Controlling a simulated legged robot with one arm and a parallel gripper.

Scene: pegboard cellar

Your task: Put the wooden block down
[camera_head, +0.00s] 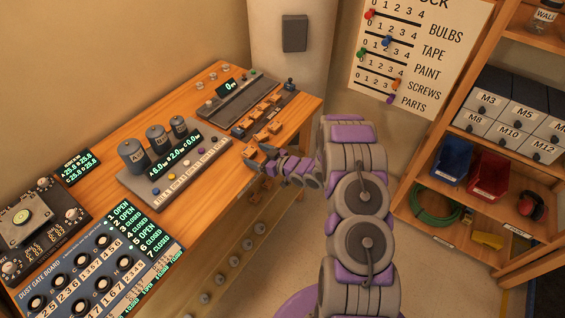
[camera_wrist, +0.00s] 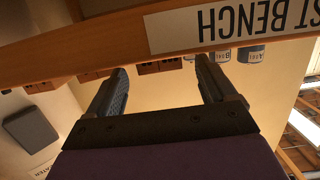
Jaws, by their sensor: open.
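My gripper (camera_head: 256,160) is at the front edge of the wooden workbench (camera_head: 212,168), near its right end. In the wrist view my gripper (camera_wrist: 163,78) has its two fingers wide apart, with nothing held between them. Several small orange-brown blocks, which look wooden, sit on the bench just beyond the gripper; one of these blocks (camera_head: 275,127) is near the bench's right part. I cannot tell which one is the task's block. Blocks (camera_wrist: 150,68) also show along the bench edge in the wrist view, which looks upside down.
A grey panel with three cylinders (camera_head: 157,138) stands left of my gripper. A dust gate board (camera_head: 75,262) lies at the near left. A shelf with a blue bin (camera_head: 452,158) and a red bin (camera_head: 489,176) stands at right. Floor between bench and shelf looks clear.

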